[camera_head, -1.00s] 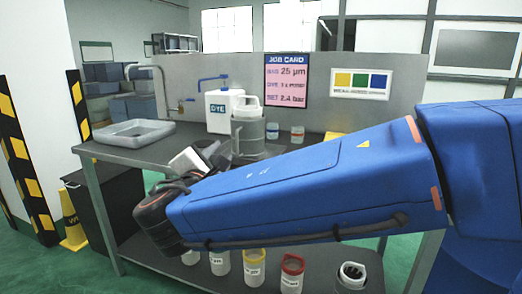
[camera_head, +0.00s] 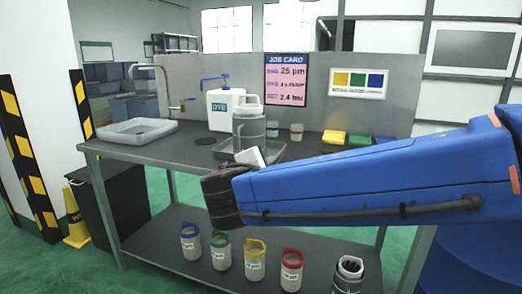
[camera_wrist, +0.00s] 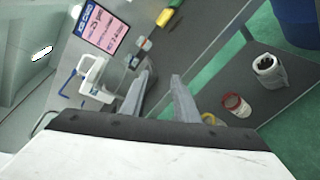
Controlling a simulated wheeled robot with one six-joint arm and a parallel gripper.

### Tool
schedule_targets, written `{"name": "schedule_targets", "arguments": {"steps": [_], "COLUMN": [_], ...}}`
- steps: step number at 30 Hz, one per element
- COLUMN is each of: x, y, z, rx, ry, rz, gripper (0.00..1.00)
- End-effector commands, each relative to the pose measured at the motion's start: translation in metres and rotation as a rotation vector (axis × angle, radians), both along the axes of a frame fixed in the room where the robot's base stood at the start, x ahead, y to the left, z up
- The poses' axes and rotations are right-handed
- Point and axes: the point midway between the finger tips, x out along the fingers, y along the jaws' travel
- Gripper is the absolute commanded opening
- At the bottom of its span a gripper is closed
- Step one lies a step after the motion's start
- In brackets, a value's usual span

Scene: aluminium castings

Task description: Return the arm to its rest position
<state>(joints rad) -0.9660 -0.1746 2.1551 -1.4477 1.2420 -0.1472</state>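My arm is the blue link (camera_head: 380,185) crossing the right half of the head view, with its dark wrist (camera_head: 222,198) in front of the workbench. In the head view only a white part of my gripper shows behind the wrist, and the fingers are hidden. In the wrist view my gripper (camera_wrist: 160,76) has its two grey fingers apart with nothing held between them. A grey lidded canister (camera_head: 248,128) stands upright on a tray on the bench, behind the wrist.
The bench (camera_head: 170,150) holds a grey basin (camera_head: 137,132), a white DYE jug (camera_head: 222,110), small jars and coloured blocks (camera_head: 334,137). Several jars, including one with a red lid (camera_head: 291,270), stand on the lower shelf. A yellow wet-floor sign (camera_head: 76,215) stands at left.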

Motion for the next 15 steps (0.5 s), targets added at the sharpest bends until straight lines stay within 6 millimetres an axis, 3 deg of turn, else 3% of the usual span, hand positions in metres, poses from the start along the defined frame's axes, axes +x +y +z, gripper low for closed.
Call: {"name": "schedule_targets", "arguments": {"steps": [6, 15], "x": [-0.014, -0.070], "y": [-0.099, -0.202], "z": [-0.035, -0.092], "rx": [0.179, 0.491], "ry": [0.124, 0.263], "rz": [-0.195, -0.469], "gripper": [0.28, 0.28]}}
